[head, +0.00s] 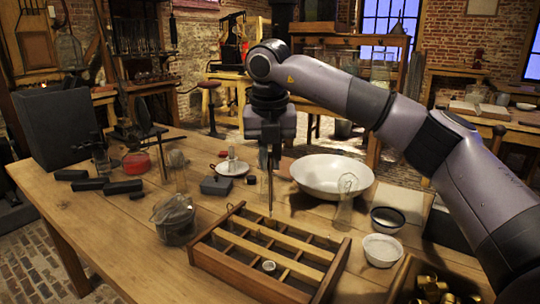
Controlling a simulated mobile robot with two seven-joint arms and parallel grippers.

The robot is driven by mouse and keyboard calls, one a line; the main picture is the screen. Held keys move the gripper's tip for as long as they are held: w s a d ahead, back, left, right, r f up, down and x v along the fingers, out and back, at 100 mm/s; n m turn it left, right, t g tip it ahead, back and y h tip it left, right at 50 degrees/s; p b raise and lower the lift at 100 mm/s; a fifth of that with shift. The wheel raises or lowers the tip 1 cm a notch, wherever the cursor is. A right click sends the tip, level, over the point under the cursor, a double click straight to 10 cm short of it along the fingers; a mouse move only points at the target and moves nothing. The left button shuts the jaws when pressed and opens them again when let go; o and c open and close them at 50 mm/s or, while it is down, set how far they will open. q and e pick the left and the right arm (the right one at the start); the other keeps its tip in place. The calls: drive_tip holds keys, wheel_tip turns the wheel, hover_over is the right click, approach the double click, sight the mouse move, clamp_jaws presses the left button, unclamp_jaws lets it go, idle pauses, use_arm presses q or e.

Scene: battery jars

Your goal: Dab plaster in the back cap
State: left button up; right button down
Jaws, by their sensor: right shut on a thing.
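My right gripper (270,147) points straight down above the back of the wooden rack (333,272). It is shut on a thin brown stick (270,185), which hangs upright. The stick's lower end is over the back part of the rack; I cannot tell whether it touches anything there. A small pale round cap (268,265) sits in the front part of the rack. No back cap can be made out clearly. A small white bowl (382,250) and a dark bowl with pale contents (387,219) stand right of the rack; I cannot tell which holds plaster. My left gripper is out of view.
A wide white basin (331,177) stands behind the rack, with a clear glass jar (345,200) before it. A lidded glass jar (174,220) is at the rack's left. A crate of brass parts (402,281) is at front right. The table's left front is bare.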

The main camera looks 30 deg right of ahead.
sight(270, 172)
use_arm(q)
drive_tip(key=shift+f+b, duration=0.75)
drive_tip(key=shift+b, duration=0.1)
use_arm(e)
drive_tip(key=shift+s+x, duration=0.2)
drive_tip(key=shift+x, duration=1)
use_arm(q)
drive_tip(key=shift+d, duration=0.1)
use_arm(e)
drive_tip(key=shift+a+f, duration=0.15)
drive_tip(key=shift+f, duration=0.05)
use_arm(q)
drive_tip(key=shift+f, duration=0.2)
use_arm(e)
drive_tip(key=shift+f, duration=0.2)
idle(0.8)
